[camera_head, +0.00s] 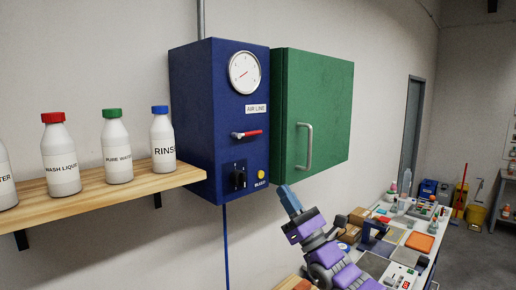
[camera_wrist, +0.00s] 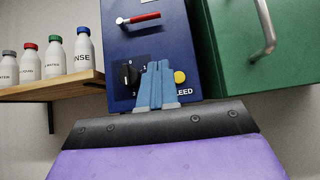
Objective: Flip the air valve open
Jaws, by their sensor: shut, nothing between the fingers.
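The air valve is a red lever (camera_head: 250,133) lying level on the front of the blue AIR LINE box (camera_head: 200,120), below a round gauge (camera_head: 244,72). The red lever also shows in the wrist view (camera_wrist: 144,17), near the top. My gripper (camera_head: 284,188) is below and right of the box in the head view, apart from the lever. In the wrist view my gripper (camera_wrist: 158,64) has its blue fingers together with nothing between them. Its fingers cover part of the box front between the black knob (camera_wrist: 126,75) and the yellow BLEED button (camera_wrist: 180,77).
A green cabinet (camera_head: 330,105) with a metal handle (camera_head: 304,147) adjoins the box on the right. A wooden shelf (camera_head: 110,192) with several bottles is at left. A cluttered workbench (camera_head: 432,228) stands low at right. The space in front of the lever is clear.

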